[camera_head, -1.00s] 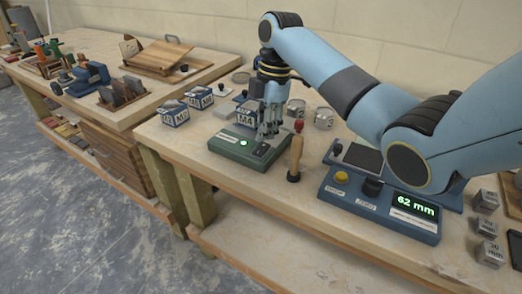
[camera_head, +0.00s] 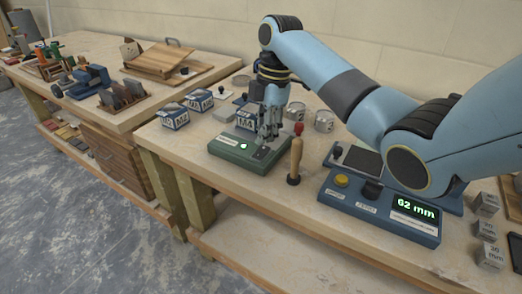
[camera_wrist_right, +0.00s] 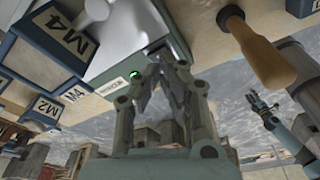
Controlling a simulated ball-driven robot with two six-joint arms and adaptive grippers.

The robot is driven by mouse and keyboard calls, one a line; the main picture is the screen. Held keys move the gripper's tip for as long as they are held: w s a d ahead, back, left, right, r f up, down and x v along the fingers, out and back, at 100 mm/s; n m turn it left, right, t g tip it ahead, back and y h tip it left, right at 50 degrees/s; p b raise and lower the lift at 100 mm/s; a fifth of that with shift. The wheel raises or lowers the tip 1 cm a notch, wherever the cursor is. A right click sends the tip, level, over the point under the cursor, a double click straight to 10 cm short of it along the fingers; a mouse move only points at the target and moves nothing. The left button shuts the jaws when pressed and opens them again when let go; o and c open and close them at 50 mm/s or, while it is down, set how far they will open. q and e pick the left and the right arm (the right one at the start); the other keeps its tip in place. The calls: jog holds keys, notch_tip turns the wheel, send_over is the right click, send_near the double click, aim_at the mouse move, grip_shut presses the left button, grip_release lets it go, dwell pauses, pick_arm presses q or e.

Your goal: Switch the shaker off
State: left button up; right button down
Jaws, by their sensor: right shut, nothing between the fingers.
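The shaker is a low green box (camera_head: 235,160) on the near bench, with a lit green lamp (camera_head: 243,146) and a small dark switch plate (camera_head: 263,152) on top. My right gripper (camera_head: 266,140) points down just above the switch side of the box, shut and empty. Whether it touches the switch cannot be told. In the right wrist view the shut fingers (camera_wrist_right: 163,62) partly cover the shaker; its lit lamp (camera_wrist_right: 135,74) shows beside them. My left gripper (camera_wrist_right: 260,104) shows small at the right of that view, away from the shaker; its opening is unclear.
A wooden-handled tool (camera_head: 295,160) stands upright just right of the shaker. A blue device (camera_head: 385,215) reading 62 mm lies further right. Labelled boxes (camera_head: 174,117) stand behind left, and tins (camera_head: 324,121) behind right. The bench's front left corner is clear.

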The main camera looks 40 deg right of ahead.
aim_at(265, 148)
jog(key=shift+f+b, duration=0.4)
jog(key=shift+f, duration=0.65)
dwell(0.6)
jog(key=shift+r, duration=0.1)
notch_tip(265, 148, up, 7)
jog(key=p, duration=0.8)
dwell(0.5)
